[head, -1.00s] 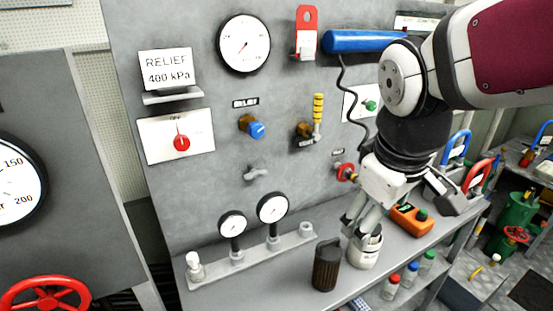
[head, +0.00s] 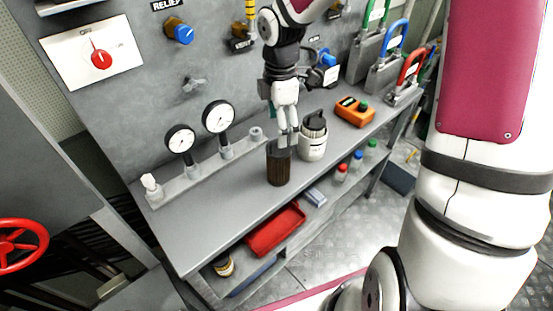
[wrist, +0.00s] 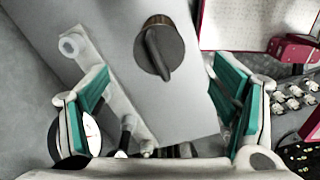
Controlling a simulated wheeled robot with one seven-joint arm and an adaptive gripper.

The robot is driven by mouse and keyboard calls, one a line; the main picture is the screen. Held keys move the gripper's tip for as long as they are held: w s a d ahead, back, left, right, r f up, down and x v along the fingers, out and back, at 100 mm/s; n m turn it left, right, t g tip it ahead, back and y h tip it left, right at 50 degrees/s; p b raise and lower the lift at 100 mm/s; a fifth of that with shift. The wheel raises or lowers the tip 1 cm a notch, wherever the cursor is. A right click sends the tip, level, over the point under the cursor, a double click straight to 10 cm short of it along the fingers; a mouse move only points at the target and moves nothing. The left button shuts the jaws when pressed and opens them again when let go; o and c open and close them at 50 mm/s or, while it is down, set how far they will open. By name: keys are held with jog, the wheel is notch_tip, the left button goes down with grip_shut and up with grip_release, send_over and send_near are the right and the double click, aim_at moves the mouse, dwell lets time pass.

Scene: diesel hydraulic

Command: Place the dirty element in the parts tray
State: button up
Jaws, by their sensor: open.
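The dirty element, a dark brown ribbed cylinder with a black top (head: 279,168), stands upright on the grey bench. My gripper (head: 286,136) is just above it, pointing down, close to its top. In the wrist view the element (wrist: 160,48) shows from above, ahead of the open green-padded fingers (wrist: 160,88), with nothing held between them. Whether a fingertip touches it I cannot tell. A red tray (head: 275,230), likely the parts tray, lies on the shelf below the bench top and looks empty.
A white pot (head: 312,148) with a dark piece in its top stands right of the element. Gauges (head: 218,117) on a grey manifold are left. An orange box (head: 354,111) and small capped bottles (head: 341,173) are right. The front bench top is clear.

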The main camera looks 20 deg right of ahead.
aim_at(279, 158)
notch_tip(279, 158, down, 12)
jog(key=shift+a+f, duration=0.1)
jog(key=shift+f, duration=0.05)
jog(key=c, duration=1.4)
jog(key=shift+c, duration=0.3)
